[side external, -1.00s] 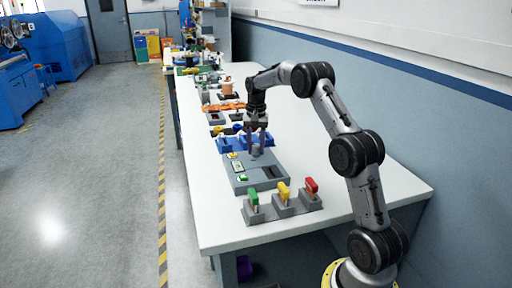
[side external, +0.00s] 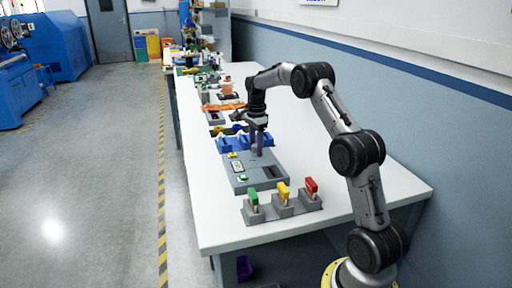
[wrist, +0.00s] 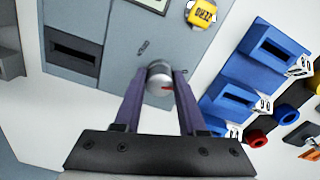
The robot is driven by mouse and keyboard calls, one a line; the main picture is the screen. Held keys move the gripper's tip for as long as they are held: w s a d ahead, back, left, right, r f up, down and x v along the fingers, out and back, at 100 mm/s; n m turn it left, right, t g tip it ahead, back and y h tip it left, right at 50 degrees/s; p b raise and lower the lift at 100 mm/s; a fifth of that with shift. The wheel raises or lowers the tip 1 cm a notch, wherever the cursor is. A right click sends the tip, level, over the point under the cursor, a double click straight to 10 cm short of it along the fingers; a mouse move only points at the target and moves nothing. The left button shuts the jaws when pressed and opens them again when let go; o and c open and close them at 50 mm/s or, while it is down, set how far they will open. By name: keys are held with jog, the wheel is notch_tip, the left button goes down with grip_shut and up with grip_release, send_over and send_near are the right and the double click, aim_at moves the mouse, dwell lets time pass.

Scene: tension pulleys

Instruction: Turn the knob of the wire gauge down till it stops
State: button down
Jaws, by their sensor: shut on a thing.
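The wire gauge (side external: 276,180) is a flat grey box on the white bench, with a small display, a dark slot (wrist: 73,48) and a yellow ZERO button (wrist: 202,13). Its knob (wrist: 159,79) is a round silver-grey cap with a red mark on its near side in the wrist view. My gripper (wrist: 160,73) is shut on the knob, one finger on each side. In the side view my gripper (side external: 257,148) points straight down onto the gauge, and its fingers mostly hide the knob. The display is cut off in the wrist view.
More parts line the bench behind. The bench right of the gauge is clear.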

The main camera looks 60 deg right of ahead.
jog(key=shift+r+m, duration=0.1)
jog(key=shift+m, duration=0.5)
jog(key=shift+c, duration=2.4)
grip_release()
notch_tip(320, 180, up, 14)
